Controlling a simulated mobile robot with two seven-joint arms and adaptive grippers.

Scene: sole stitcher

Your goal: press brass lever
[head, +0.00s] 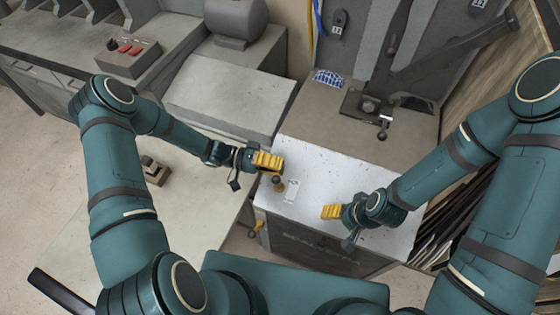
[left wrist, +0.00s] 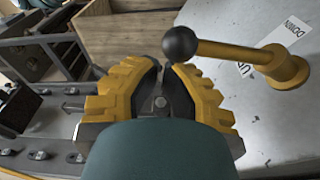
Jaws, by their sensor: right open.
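The brass lever (head: 280,187) stands on the pale speckled worktop of the machine, near its front left edge. In the left wrist view the lever (left wrist: 235,52) has a round brass base, a straight arm and a dark ball knob (left wrist: 180,45). A white label (left wrist: 290,35) beside it reads DOWN and, partly hidden by the arm, UP. My left gripper (head: 268,160) is just beside the knob, its yellow fingers drawn close together with nothing seen between them. Whether it touches the knob is unclear. My right gripper (head: 332,211) is open and empty above the worktop, right of the lever.
A stitching head with a dark arm (head: 440,60) rises behind the worktop (head: 330,165). A grey block-shaped cabinet (head: 225,95) stands to the left. A control box with red switches (head: 130,55) sits further back left. Dark sheets lean at the right.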

